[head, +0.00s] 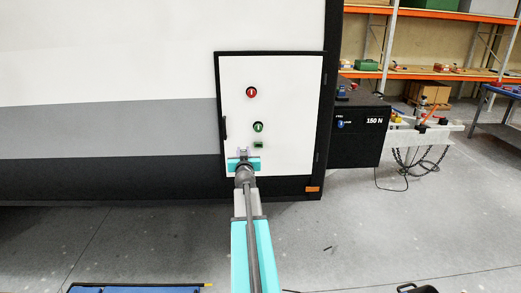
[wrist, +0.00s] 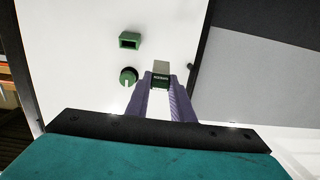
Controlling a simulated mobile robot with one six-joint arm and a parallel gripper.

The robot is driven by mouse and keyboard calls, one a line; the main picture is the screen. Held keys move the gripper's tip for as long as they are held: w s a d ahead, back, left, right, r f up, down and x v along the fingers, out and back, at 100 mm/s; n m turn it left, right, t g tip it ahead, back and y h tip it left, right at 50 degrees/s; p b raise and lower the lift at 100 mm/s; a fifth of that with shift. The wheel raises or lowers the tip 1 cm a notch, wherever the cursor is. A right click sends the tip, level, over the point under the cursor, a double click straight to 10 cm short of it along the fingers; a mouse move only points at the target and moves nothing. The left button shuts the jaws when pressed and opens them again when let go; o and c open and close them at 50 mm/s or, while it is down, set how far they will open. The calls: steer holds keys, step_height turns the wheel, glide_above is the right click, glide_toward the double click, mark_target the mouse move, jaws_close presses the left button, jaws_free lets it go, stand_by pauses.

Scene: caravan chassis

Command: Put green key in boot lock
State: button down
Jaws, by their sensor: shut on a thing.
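The white boot door (head: 290,85) carries a red round fitting (head: 251,91), a green round fitting (head: 258,127) and a small green rectangular fitting (head: 258,144) below it. In the wrist view the round green one (wrist: 128,76) and the rectangular one (wrist: 129,40), with a dark middle, lie left of the fingers. My gripper (head: 243,153) is in front of the door's lower part. It is shut on the green key (wrist: 160,81), whose dark green part with pale lettering shows between the fingertips, with a grey part beyond. The key appears apart from both green fittings. Which fitting is the boot lock is not labelled.
A black box marked 150 N (head: 358,135) projects right of the door. A white stand with chains (head: 425,130) and orange shelving (head: 430,73) stand farther right. A blue object (head: 135,289) lies at the bottom left. The floor (head: 345,220) right of my arm is mostly clear.

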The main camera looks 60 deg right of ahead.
steer(key=s+d+h, duration=0.1)
steer(key=s+d, duration=0.3)
steer(key=s, duration=0.1)
steer(key=shift+s+d+r+t+p, duration=0.15)
steer(key=shift+d+r+t+p, duration=0.15)
steer(key=shift+d+p, duration=0.1)
stand_by(0.5)
steer(key=shift+s+f, duration=0.1)
steer(key=shift+w+d+f+b, duration=0.3)
steer(key=shift+w+d, duration=0.2)
steer(key=shift+d, duration=0.25)
steer(key=shift+w+d+f+b, duration=0.15)
steer(key=shift+w+d+f, duration=0.25)
steer(key=shift+w+d, duration=0.25)
steer(key=shift+w+d+f+b, duration=0.25)
steer(key=shift+w+d+f, duration=0.15)
steer(key=shift+d, duration=0.4)
steer(key=shift+w+d+f+b, duration=0.2)
steer(key=shift+w+d+f, duration=0.1)
steer(key=shift+w+d, duration=0.35)
steer(key=shift+w+d+f+b, duration=0.15)
steer(key=shift+w+d+f, duration=0.25)
steer(key=shift+d, duration=0.4)
stand_by(2.4)
steer(key=c, duration=1.5)
jaws_free()
steer(key=shift+r, duration=0.15)
steer(key=shift+o, duration=0.2)
steer(key=shift+d, duration=0.1)
